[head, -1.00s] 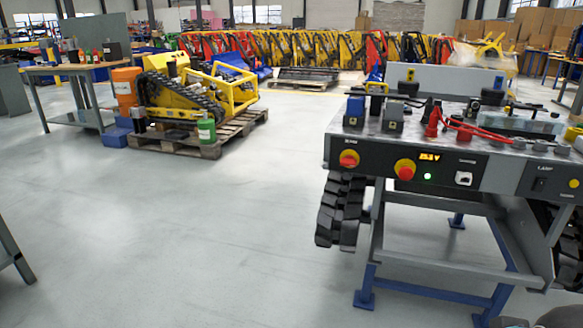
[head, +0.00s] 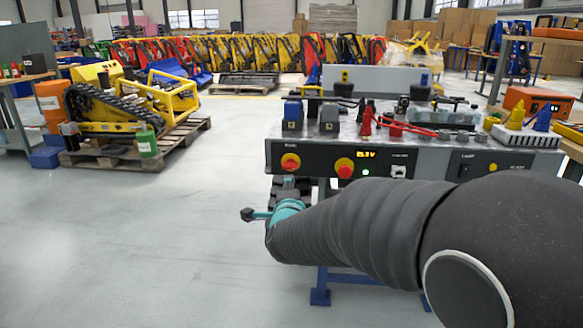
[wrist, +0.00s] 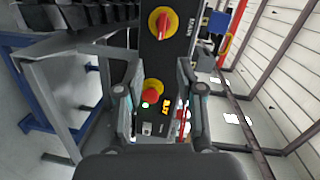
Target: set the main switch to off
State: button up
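The main switch (head: 290,162) is a red rotary knob on a yellow plate, at the left end of the black front panel. In the wrist view the main switch (wrist: 163,23) is at the top, beside a sideways label, and its red grip seems to lie along the panel's length. My gripper (wrist: 161,92) is open and empty, with its two fingers spread apart. The main switch is beyond the fingertips and not touched. In the head view my gripper (head: 268,213) is below and left of the panel, mostly hidden by my arm.
A second red knob on yellow (head: 344,167) sits right of the main switch; it shows between my fingers in the wrist view (wrist: 152,92). The display (head: 366,155) and green lamp (head: 366,171) are lit. Tools crowd the bench top.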

aim_at(289, 169)
jog(key=w+m, duration=0.1)
jog(key=w, duration=0.4)
jog(key=w+a+f+m+h+p, duration=0.1)
jog(key=w, duration=0.4)
jog(key=w+m+t+p, duration=0.1)
jog(key=w, duration=0.4)
jog(key=shift+w+a+f+h, duration=0.15)
jog(key=shift+a+f+h, duration=0.1)
jog(key=shift+h, duration=0.15)
grip_shut()
